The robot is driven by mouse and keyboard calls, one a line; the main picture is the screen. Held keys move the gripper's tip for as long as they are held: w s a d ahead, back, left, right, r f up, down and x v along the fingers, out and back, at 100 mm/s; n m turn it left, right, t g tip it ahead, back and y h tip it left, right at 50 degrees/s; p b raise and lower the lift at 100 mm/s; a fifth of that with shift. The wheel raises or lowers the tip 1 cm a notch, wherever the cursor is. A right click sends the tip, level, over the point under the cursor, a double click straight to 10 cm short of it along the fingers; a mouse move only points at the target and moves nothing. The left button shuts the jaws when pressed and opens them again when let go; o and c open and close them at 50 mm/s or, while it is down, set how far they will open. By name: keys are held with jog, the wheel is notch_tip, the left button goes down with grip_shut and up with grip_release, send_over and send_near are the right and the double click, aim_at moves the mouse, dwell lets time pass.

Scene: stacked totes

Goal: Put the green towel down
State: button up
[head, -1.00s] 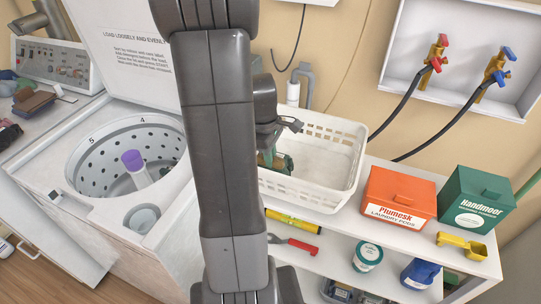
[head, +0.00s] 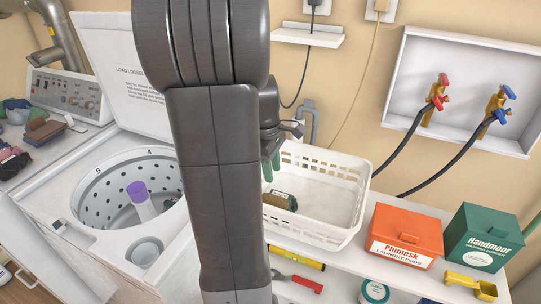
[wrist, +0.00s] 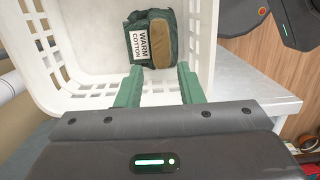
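The green towel (wrist: 152,38) lies folded in the white basket (wrist: 202,45), with a tan strip and a white label reading "WARM COTTON". In the head view the towel (head: 281,200) shows at the left end of the basket (head: 335,205), partly hidden behind my arm. My gripper (wrist: 157,84) has its two green fingers apart with nothing between them. The fingertips are just short of the towel in the wrist view. In the head view my gripper (head: 271,168) is above the towel, mostly hidden by my arm.
The basket stands on a white shelf, its right part empty. The open washing machine (head: 75,205) is at the left. A yellow scoop (head: 470,286) lies at the shelf's front.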

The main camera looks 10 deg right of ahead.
notch_tip(320, 180, up, 4)
send_over(276, 199)
jog(key=a, duration=0.2)
jog(key=shift+w+d+r, duration=0.15)
jog(key=shift+w+d, duration=0.1)
jog(key=shift+w, duration=0.2)
jog(key=f, duration=0.9)
jog(key=d+f+b, duration=0.1)
jog(key=f, duration=0.3)
jog(key=shift+s+d+f, duration=0.1)
jog(key=shift+s+f, duration=0.15)
jog(key=shift+s, duration=0.15)
jog(key=shift+r+p, duration=0.35)
jog(key=shift+r, duration=0.1)
jog(key=shift+f, duration=0.15)
